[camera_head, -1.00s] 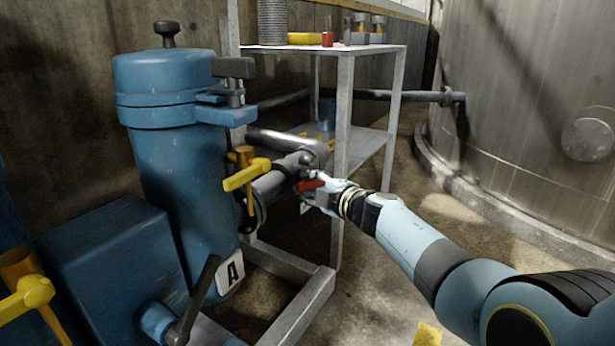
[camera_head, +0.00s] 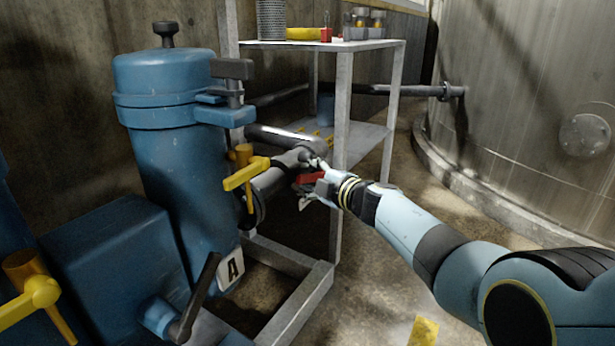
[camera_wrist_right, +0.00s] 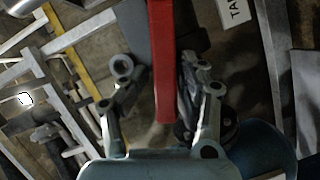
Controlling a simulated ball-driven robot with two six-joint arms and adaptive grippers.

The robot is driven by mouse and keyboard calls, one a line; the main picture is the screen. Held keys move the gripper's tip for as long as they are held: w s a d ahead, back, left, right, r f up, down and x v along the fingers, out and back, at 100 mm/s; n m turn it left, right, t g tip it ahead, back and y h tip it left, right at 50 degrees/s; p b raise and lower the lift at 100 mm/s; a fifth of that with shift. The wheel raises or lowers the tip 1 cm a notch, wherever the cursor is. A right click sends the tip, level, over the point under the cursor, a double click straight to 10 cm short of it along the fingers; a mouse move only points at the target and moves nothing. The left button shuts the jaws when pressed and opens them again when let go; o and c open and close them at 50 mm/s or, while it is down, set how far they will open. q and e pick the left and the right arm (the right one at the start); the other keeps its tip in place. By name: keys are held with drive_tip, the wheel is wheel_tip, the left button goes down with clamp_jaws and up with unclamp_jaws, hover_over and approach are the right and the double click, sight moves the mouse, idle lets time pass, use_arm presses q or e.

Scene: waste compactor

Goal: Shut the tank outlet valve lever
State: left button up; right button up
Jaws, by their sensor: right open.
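The red valve lever (camera_head: 311,178) is on the grey pipework right of the blue filter vessel, partly hidden by my right gripper (camera_head: 318,184). In the right wrist view the red lever (camera_wrist_right: 162,60) is a long bar running down from the top edge between the fingers of the open right gripper (camera_wrist_right: 157,75). I cannot tell whether a finger touches it. A white tag (camera_wrist_right: 231,10) with the letters "TA" is beside the lever. My left gripper is not in view.
A blue vessel (camera_head: 180,160) with a yellow-handled valve (camera_head: 246,174) stands left of the gripper. A metal shelf frame (camera_head: 343,110) rises behind it. A large tank (camera_head: 530,110) stands at right. Open floor lies below my right arm.

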drive_tip(key=shift+s+d, duration=0.1)
drive_tip(key=shift+d, duration=0.05)
drive_tip(key=shift+s+d, duration=0.15)
drive_tip(key=shift+s, duration=0.1)
drive_tip(key=v, duration=0.7)
drive_tip(key=shift+s, duration=0.1)
